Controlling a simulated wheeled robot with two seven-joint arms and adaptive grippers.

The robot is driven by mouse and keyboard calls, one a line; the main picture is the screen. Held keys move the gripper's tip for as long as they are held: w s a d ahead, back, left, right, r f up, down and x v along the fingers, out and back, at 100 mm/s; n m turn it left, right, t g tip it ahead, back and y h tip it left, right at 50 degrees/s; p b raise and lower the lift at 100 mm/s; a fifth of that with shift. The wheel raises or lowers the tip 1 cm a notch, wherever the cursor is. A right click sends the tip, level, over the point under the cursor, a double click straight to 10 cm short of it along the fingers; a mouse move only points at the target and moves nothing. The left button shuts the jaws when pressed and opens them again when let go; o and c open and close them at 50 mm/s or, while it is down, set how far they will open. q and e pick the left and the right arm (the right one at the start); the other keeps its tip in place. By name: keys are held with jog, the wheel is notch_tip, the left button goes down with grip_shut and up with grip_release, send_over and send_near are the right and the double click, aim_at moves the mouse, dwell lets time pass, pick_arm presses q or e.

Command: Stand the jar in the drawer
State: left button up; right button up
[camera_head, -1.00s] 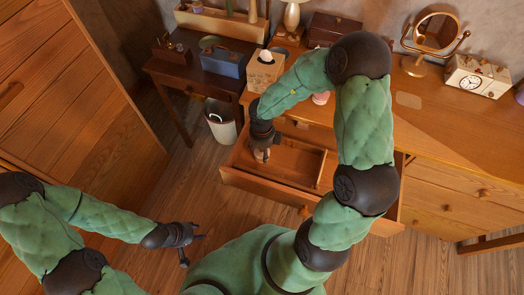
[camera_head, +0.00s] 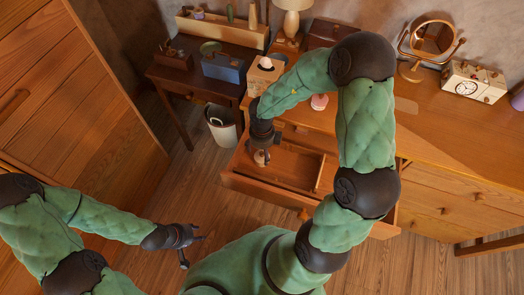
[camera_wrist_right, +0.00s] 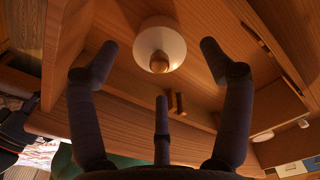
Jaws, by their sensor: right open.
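The jar (camera_wrist_right: 162,42) is white with a round wooden knob on its lid. In the right wrist view I look down on it; it appears upright on the floor of the open wooden drawer (camera_head: 262,190). In the head view the jar (camera_head: 261,158) shows at the drawer's left end, partly hidden by my right gripper (camera_head: 262,148). My right gripper's fingers (camera_wrist_right: 158,50) are spread wide, with gaps on both sides of the jar. My left gripper (camera_head: 193,246) is empty above the floor, its fingers apart.
The dresser top holds a tissue box (camera_head: 264,72), a pink item (camera_head: 319,102), a mirror (camera_head: 432,38) and a clock box (camera_head: 473,82). A dark side table (camera_head: 180,75) and a waste bin (camera_head: 222,125) stand left of the drawer. A tall wooden cabinet (camera_head: 80,110) is at left.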

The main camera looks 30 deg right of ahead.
notch_tip(320, 180, up, 9)
jog(key=p, duration=0.5)
jog(key=shift+f, duration=0.1)
